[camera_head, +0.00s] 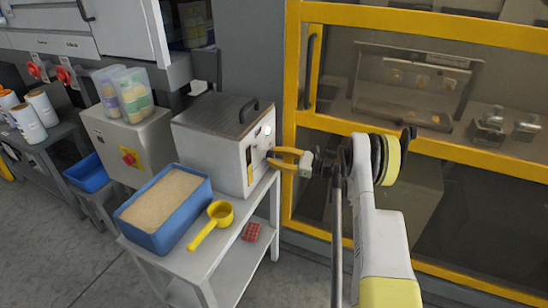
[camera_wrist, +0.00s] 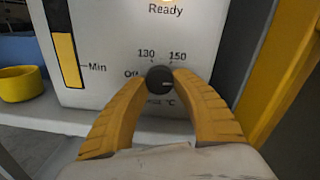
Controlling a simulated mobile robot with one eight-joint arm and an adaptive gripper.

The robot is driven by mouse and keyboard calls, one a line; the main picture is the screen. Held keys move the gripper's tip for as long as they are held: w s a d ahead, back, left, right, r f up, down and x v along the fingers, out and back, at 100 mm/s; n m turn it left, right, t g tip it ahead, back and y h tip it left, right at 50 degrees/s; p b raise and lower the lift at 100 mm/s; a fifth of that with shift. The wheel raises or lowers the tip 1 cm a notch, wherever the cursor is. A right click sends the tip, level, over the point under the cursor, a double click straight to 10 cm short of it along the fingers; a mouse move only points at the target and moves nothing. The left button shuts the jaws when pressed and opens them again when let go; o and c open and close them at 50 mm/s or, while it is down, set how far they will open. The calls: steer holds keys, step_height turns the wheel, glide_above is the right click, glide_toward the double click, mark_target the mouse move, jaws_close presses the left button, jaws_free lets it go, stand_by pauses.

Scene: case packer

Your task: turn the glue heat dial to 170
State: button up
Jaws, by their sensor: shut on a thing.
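The glue unit is a pale box (camera_head: 208,148) with a dark lid and handle, on a grey shelf stand. Its front panel (camera_wrist: 120,30) fills much of the wrist view. The small round black heat dial (camera_wrist: 159,80) sits there, with Off, 130 and 150 printed around it. A short light mark on the dial seems to point right. The 170 label is not visible; the right finger covers that side. My gripper (camera_head: 270,157) reaches the panel from the right; its two yellow fingers (camera_wrist: 160,76) are shut on the dial's sides.
A blue tub of granules (camera_head: 181,239) and a yellow scoop (camera_head: 212,222) stand on the stand's top, left of my gripper. A yellow-framed machine guard (camera_head: 292,90) is close on the right. A level gauge (camera_wrist: 66,58) with a Min mark is on the panel.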

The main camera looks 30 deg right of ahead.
steer(key=shift+m, duration=0.5)
steer(key=o, duration=1.2)
steer(key=v, duration=1.2)
